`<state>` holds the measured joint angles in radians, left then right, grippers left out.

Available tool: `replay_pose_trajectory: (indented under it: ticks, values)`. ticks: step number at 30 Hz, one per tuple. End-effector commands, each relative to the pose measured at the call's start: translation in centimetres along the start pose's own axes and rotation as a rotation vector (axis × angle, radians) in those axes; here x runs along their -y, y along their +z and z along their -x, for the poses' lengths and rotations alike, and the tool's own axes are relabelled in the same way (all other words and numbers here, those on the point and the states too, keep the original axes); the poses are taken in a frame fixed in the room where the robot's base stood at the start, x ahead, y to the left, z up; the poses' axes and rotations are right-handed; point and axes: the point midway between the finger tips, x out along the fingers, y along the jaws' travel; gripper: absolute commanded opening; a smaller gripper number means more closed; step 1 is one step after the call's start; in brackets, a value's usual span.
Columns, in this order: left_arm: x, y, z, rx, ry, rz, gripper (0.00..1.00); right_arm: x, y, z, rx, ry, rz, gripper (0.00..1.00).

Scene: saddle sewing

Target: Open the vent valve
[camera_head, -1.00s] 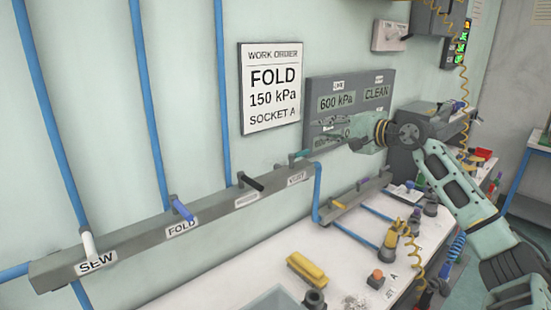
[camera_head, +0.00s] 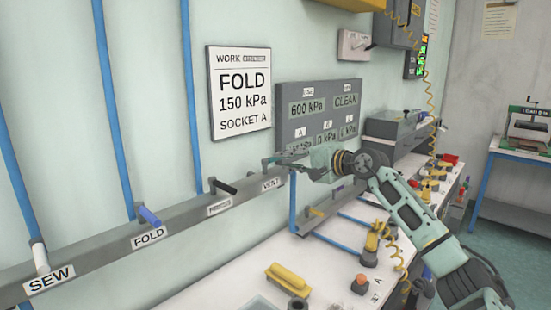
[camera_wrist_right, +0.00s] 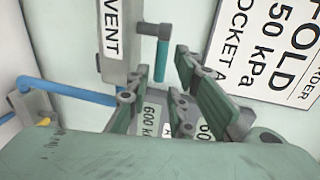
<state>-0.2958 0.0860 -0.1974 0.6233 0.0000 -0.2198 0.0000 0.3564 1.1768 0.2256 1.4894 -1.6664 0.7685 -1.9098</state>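The vent valve has a teal handle (camera_wrist_right: 160,60) on a dark grey stem, beside the VENT label (camera_wrist_right: 110,30) in the right wrist view. In the head view the VENT label (camera_head: 272,184) is at the right end of the wall rail, and the teal handle (camera_head: 270,160) sticks out above it, small and partly confused with the fingers. My right gripper (camera_head: 288,163) is at this handle. My left gripper is not in view.
The rail (camera_head: 190,219) also carries a black handle (camera_head: 222,186), a blue FOLD handle (camera_head: 149,215) and a white SEW handle (camera_head: 40,258). A grey pressure panel (camera_head: 318,112) is on the wall behind the gripper. A white bench (camera_head: 225,285) with a yellow block (camera_head: 287,279) is below.

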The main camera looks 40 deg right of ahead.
Motion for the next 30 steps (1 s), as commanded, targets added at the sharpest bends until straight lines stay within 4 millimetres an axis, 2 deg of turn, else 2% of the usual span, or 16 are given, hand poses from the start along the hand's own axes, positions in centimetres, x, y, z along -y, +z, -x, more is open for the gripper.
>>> replay_pose_trajectory:
  ticks: [1,6,15,25,30]
  values:
    - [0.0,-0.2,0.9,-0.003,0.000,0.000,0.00,0.6,0.1,-0.6,0.002,-0.002,-0.003,0.21]
    - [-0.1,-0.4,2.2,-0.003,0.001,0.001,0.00,0.6,0.1,-2.8,0.002,-0.004,-0.004,0.21]
    - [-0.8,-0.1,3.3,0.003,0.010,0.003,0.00,0.2,0.1,-5.5,0.001,-0.001,-0.001,0.21]
    - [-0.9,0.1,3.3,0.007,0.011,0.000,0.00,0.0,0.1,-5.8,0.001,0.000,0.002,0.21]
    - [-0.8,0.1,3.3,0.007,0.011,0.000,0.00,0.0,0.1,-5.8,0.001,0.000,0.002,0.07]
